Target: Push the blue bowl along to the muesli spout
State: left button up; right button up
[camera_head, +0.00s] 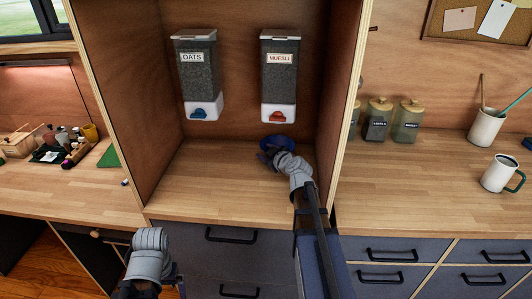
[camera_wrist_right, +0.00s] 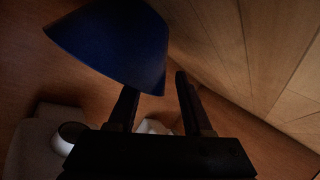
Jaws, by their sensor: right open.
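The blue bowl (camera_head: 281,141) stands on the wooden shelf inside the niche, below the muesli dispenser (camera_head: 279,82) in the head view. The dispenser's red spout (camera_head: 277,116) is above it. My right gripper (camera_head: 268,155) is at the near side of the bowl and partly covers it. In the right wrist view the bowl (camera_wrist_right: 115,45) is large, close to the fingertips of my open gripper (camera_wrist_right: 158,82). No part of the bowl shows between the fingers; contact is unclear. My left gripper (camera_head: 174,278) is low in front of the drawers, its fingers mostly hidden.
The oats dispenser (camera_head: 198,80) with a blue spout hangs to the left. Wooden side panels bound the niche on both sides. The shelf (camera_head: 205,180) is clear left of my right arm. Jars (camera_head: 408,122) and a mug (camera_head: 502,173) stand on the right counter, outside the niche.

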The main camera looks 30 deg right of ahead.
jog(key=p+v, duration=0.2)
jog(key=v, duration=0.6)
jog(key=shift+p, duration=0.35)
jog(key=shift+f, duration=0.1)
